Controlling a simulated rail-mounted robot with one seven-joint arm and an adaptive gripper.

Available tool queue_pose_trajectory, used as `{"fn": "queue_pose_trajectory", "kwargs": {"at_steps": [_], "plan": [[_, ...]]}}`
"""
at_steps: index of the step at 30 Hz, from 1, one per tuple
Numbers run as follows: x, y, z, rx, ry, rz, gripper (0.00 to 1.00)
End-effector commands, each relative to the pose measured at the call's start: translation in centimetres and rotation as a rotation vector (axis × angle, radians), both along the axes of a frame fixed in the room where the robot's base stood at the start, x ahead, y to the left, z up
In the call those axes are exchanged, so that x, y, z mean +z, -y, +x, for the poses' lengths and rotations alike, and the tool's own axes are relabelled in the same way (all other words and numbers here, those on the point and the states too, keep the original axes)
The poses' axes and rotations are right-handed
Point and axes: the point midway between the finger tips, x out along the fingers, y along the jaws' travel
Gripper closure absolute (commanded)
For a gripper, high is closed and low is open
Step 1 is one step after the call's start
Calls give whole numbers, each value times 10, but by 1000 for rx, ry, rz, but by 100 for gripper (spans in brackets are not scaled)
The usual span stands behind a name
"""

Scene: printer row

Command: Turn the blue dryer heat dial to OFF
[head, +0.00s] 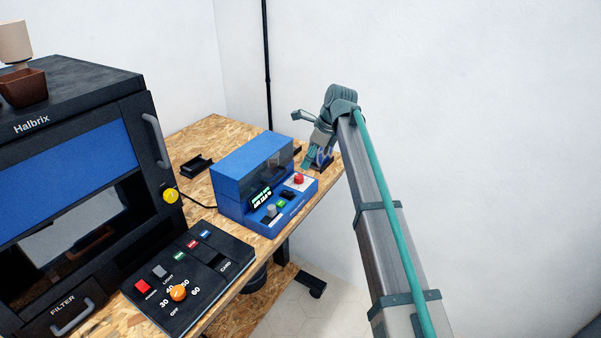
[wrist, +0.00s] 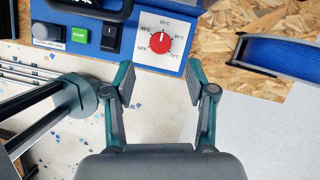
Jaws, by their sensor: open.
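The blue dryer (head: 245,175) stands on the table right of the black machine. Its red heat dial (wrist: 160,43) sits on a white plate marked OFF, 45, 55, 65 and 75 °C. The dial's pointer seems to face up towards 55 °C, though the mark is tiny. In the head view the dial (head: 299,179) is a small red knob at the dryer's right front. My gripper (wrist: 160,88) is open and empty, its fingertips apart below the dial plate in the wrist view. In the head view my gripper (head: 305,140) is beyond the dryer's right end.
On the dryer panel are a grey knob (wrist: 47,31), a green START button (wrist: 80,36) and a black switch (wrist: 111,38). A blue ribbed object (wrist: 285,55) lies right of the dryer. The black machine's control box (head: 195,270) has an orange dial (head: 179,293).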

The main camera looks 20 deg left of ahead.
Motion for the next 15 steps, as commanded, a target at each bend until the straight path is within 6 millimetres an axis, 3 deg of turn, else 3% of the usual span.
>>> {"fn": "queue_pose_trajectory", "kwargs": {"at_steps": [9, 15], "plan": [[-47, -20, -2, 2, 0, -1, 44], [-65, -27, -2, 1, 2, -1, 44]]}}
